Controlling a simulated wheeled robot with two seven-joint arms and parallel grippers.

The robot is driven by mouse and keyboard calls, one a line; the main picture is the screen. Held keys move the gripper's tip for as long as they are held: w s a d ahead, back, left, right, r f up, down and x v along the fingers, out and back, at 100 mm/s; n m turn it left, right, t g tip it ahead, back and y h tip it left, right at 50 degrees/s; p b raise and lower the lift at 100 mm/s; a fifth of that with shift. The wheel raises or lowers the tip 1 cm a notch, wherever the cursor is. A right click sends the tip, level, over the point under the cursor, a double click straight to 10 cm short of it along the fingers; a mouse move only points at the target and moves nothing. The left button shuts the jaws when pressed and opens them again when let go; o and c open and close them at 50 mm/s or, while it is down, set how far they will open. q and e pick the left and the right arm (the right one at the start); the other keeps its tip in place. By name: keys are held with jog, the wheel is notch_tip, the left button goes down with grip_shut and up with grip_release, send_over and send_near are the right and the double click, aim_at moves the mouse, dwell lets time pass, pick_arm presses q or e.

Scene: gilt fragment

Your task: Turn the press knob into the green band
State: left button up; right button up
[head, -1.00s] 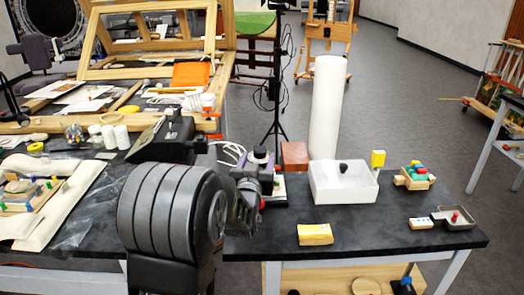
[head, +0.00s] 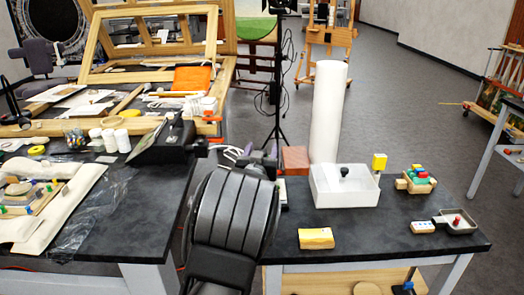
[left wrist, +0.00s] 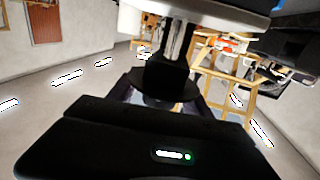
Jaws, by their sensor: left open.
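My left arm's dark wrist covers most of the small press beside the red-brown box in the head view. A sliver of what looks like the press base (head: 283,193) shows at the arm's right edge. The press knob and its green band cannot be made out. My left gripper (head: 263,164) is open, at the far end of the wrist and close to the press; its fingers are mostly hidden. In the left wrist view a dark block-like part (left wrist: 166,75) stands beyond the gripper body, below a pale overhanging shape. Contact cannot be told. My right gripper is out of view.
A white tray (head: 345,198) with a black knob-like piece, a tall white cylinder (head: 329,110) and a red-brown box (head: 295,158) stand right of my wrist. A yellow block (head: 316,238) lies near the front edge. A black slanted device (head: 163,140) stands left.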

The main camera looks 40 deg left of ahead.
pick_arm(q)
jog(key=shift+w, duration=0.1)
jog(key=shift+c, duration=0.5)
grip_shut()
